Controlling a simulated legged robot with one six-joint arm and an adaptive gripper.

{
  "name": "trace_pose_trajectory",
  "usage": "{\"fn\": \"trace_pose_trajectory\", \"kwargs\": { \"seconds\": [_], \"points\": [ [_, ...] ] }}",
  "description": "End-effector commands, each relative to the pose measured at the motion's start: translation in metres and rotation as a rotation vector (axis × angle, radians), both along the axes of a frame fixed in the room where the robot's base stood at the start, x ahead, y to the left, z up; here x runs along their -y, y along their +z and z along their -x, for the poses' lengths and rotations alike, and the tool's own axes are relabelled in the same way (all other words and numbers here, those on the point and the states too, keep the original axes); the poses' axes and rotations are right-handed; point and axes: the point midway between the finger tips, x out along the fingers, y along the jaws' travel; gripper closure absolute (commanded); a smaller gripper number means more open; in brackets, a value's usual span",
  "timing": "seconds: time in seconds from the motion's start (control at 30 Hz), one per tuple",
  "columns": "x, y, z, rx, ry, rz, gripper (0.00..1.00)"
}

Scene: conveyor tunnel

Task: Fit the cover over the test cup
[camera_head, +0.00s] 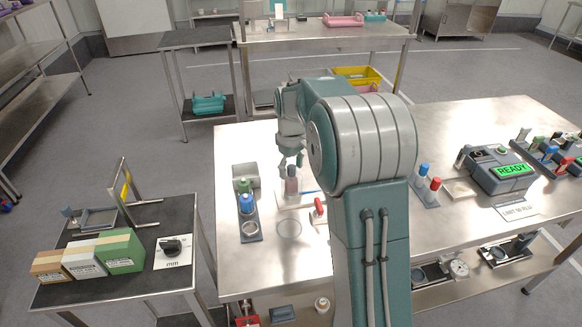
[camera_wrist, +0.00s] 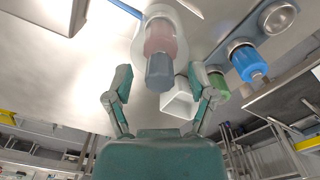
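A pinkish translucent cup-shaped piece with a grey top (camera_head: 292,186) stands upright on a pale surface on the table, left of my arm. In the wrist view the same pinkish piece (camera_wrist: 163,38) shows its grey end (camera_wrist: 160,72) toward me. I cannot tell whether this is the cover, the test cup or both together. My gripper (camera_head: 291,161) is just above it. In the wrist view my gripper (camera_wrist: 160,78) has its two fingers wide apart, one on each side of the grey end, with nothing held. A clear round outline (camera_head: 289,229) lies in front; I cannot tell what it is.
A rack (camera_head: 250,237) with green and blue capped pieces and an open metal cup stands left. A grey open box (camera_head: 245,170) is behind it. A red-topped piece (camera_head: 319,209) stands close on the right. A device reading READY (camera_head: 497,170) is far right.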

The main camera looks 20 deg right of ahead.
Motion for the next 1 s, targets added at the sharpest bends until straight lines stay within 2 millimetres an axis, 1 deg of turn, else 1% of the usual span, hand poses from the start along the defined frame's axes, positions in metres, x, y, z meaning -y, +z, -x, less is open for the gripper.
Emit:
{"fn": "trace_pose_trajectory", "kwargs": {
  "seconds": [0.23,0.33,0.47,0.7,0.8,0.9,1.0],
  "points": [
    [0.000,0.001,0.000,0.000,0.000,0.000,0.28],
    [0.000,0.010,-0.001,0.002,0.000,0.000,0.28],
    [0.000,0.032,-0.001,0.005,0.000,0.001,0.28],
    [0.000,0.083,-0.002,0.004,0.000,0.001,0.28],
    [0.000,0.100,-0.002,0.003,0.000,0.001,0.28],
    [0.000,0.111,-0.002,0.001,0.000,0.001,0.28],
    [0.000,0.117,-0.001,0.000,0.000,0.000,0.28]
  ]
}}
